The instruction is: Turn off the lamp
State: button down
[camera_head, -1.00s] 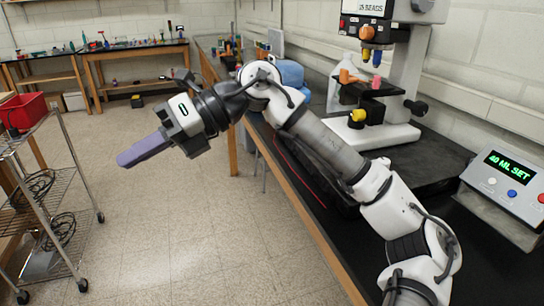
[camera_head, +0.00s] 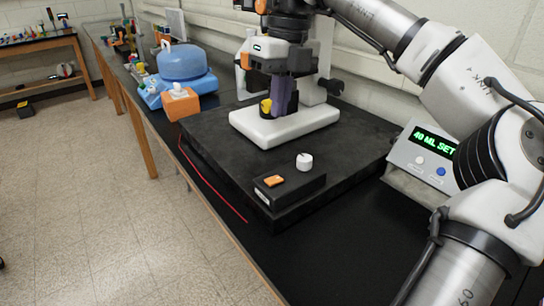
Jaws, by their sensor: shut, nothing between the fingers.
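A low black box (camera_head: 289,190) sits at the front of the black slab, with an orange rocker-like switch (camera_head: 274,181) and a white round knob (camera_head: 304,161) on top. Behind it stands a microscope with a white base (camera_head: 262,130). Its upper part is mostly hidden by my arm. No lit lamp can be made out. My gripper (camera_head: 284,112) has purple fingers pointing down. They are shut and empty, in front of the microscope in the picture and above its base. They are apart from the box, higher and farther back. I cannot tell whether they touch the microscope.
A display unit reading "40 ML SET" (camera_head: 421,158) stands at the right, partly behind my arm. An orange tissue box (camera_head: 181,103) and a blue appliance (camera_head: 184,63) stand at the left. A red line (camera_head: 214,190) runs along the slab's front-left side.

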aim_at(271, 181)
jog(key=shift+s+r, duration=0.1)
jog(key=shift+s, duration=0.05)
jog(key=f, duration=0.4)
jog(key=a+f+p, duration=0.1)
jog(key=f, duration=0.4)
jog(key=s+f+p, duration=0.1)
jog(key=f, duration=0.4)
jog(key=shift+a, duration=0.15)
jog(key=shift+f, duration=0.1)
